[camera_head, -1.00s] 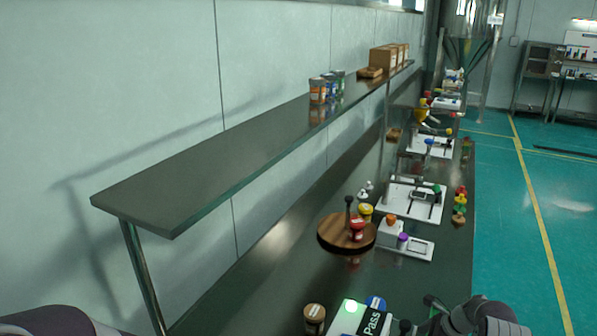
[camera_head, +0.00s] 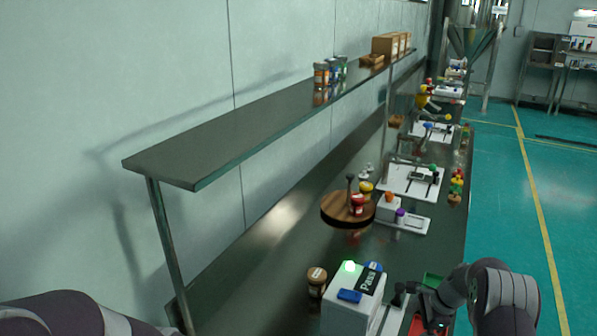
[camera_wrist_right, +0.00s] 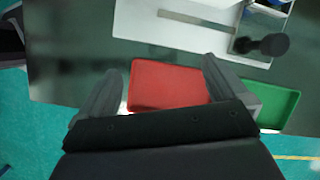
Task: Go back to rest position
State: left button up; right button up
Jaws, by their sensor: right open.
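My right gripper (camera_head: 428,308) is at the lower right of the head view, beside a white machine (camera_head: 348,312) with a lit green button and a black "Pass" panel. In the right wrist view the gripper (camera_wrist_right: 163,68) is open, its two fingers apart with nothing held. A red tray (camera_wrist_right: 168,85) shows between and beyond the fingers, and a green tray (camera_wrist_right: 272,105) lies right of them. The red tray (camera_head: 417,327) and green tray (camera_head: 433,280) are partly hidden by my right arm in the head view. My left arm shows at the lower left; its gripper is out of view.
A long shelf (camera_head: 220,140) on metal legs runs above the dark bench (camera_head: 260,262). A brown jar (camera_head: 316,286) stands beside the machine. A round wooden stand (camera_head: 340,210) and white devices (camera_head: 412,182) stand farther along. Green floor (camera_head: 500,215) is open at right.

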jog(key=s+a+r+n+h, duration=0.2)
jog(key=s+a+r+n, duration=0.6)
jog(key=s+r+n, duration=0.3)
pick_arm(q)
jog(key=shift+s+r, duration=0.1)
jog(key=shift+s, duration=0.15)
pick_arm(e)
jog(key=s+a+r+n+h, duration=0.1)
jog(key=s+n, duration=0.3)
jog(key=s, duration=0.4)
jog(key=s+a+r+n+h, duration=0.1)
jog(key=s+a+r+n, duration=0.1)
jog(key=s, duration=0.7)
jog(key=shift+s+a+r+n, duration=0.25)
jog(key=shift+a+n, duration=0.35)
jog(key=shift+n, duration=0.6)
pick_arm(q)
jog(key=shift+s, duration=0.1)
pick_arm(e)
jog(key=shift+s, duration=0.1)
